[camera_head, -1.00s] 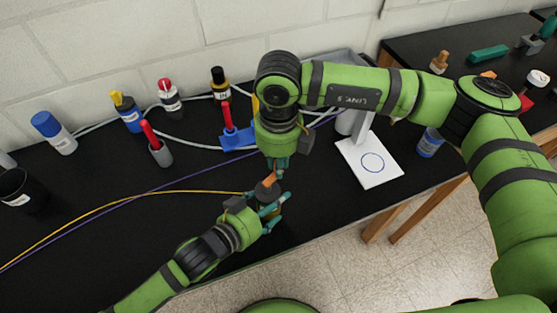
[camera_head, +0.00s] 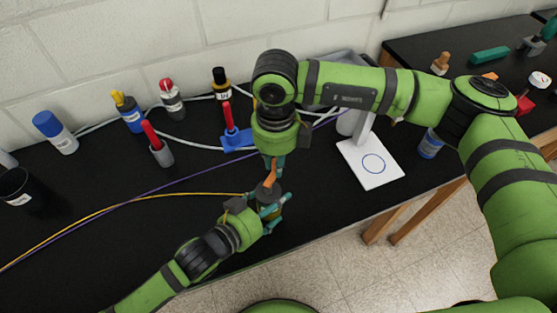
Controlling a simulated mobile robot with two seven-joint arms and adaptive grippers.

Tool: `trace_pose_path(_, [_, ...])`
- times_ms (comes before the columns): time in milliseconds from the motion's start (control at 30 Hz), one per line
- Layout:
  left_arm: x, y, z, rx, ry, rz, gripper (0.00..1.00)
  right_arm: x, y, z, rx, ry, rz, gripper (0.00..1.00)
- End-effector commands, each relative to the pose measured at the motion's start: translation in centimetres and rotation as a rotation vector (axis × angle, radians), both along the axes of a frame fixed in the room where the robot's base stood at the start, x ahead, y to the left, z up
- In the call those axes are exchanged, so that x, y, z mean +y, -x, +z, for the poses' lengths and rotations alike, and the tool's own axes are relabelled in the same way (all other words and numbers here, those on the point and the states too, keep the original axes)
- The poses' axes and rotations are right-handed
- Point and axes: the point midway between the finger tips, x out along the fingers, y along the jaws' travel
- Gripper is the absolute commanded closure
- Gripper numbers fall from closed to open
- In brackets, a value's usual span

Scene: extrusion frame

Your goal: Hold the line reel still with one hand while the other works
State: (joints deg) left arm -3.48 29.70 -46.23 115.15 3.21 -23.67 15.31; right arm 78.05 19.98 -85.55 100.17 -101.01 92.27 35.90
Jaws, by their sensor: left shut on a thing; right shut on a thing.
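The line reel (camera_head: 268,196) is a small dark, round thing near the front edge of the black bench, largely hidden by the fingers around it. My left gripper (camera_head: 272,207) reaches in from the lower left and is shut on the reel. An orange piece (camera_head: 271,175) stands up from the top of the reel. My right gripper (camera_head: 275,164) comes down from above and is shut on this orange piece. The fingertip contact is small and partly hidden.
Yellow (camera_head: 150,196) and purple lines cross the bench toward the left. Several bottles (camera_head: 131,117) stand along the wall, with a blue stand (camera_head: 236,139) behind the grippers.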

Motion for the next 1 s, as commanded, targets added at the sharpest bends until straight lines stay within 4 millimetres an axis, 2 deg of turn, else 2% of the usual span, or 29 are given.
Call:
trace_pose_path(500, [0.0,0.0,-0.1,0.002,-0.002,0.000,0.60,1.4,-0.4,0.0,0.001,-0.003,0.372,1.00])
trace_pose_path(1000, [0.0,0.0,-0.1,0.002,-0.002,0.000,0.60,1.8,-0.4,0.0,0.002,-0.003,0.474,1.00])
